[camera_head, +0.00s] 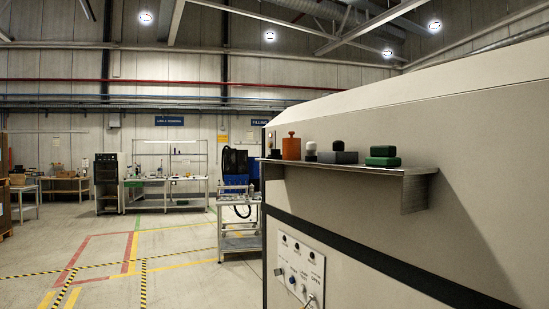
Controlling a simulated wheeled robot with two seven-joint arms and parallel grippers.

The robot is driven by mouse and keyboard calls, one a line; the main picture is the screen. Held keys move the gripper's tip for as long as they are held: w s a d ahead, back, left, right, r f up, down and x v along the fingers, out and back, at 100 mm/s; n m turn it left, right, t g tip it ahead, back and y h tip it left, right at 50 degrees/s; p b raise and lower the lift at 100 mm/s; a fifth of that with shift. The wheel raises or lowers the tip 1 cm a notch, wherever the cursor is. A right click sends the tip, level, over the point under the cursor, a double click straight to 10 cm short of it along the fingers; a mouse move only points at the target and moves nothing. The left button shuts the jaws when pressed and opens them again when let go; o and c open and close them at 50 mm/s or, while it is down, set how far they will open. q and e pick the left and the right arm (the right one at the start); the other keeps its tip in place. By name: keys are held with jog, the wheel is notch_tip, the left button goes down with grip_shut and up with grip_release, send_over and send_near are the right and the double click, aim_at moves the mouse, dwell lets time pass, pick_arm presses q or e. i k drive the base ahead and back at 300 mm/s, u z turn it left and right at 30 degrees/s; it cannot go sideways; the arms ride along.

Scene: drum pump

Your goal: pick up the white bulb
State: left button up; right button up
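A metal shelf (350,169) juts from the side of a large beige machine housing on the right. On it stands a small item with a rounded white top (311,146), which looks like the white bulb, over a dark base. It is small in the picture, so its exact shape is hard to tell. It sits between an orange block (291,148) with a small knob and a dark grey block (338,157) with a dark knob on top. Neither of my grippers is in view.
A green item (382,161) lies at the shelf's right end. A control panel (300,271) is on the beige housing (470,160) below the shelf. A wheeled metal cart (238,225) stands left of the housing. The marked floor at left is open.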

aim_at(311, 146)
jog(key=u, duration=1.05)
jog(key=i, duration=3.2)
jog(key=z, duration=3.15)
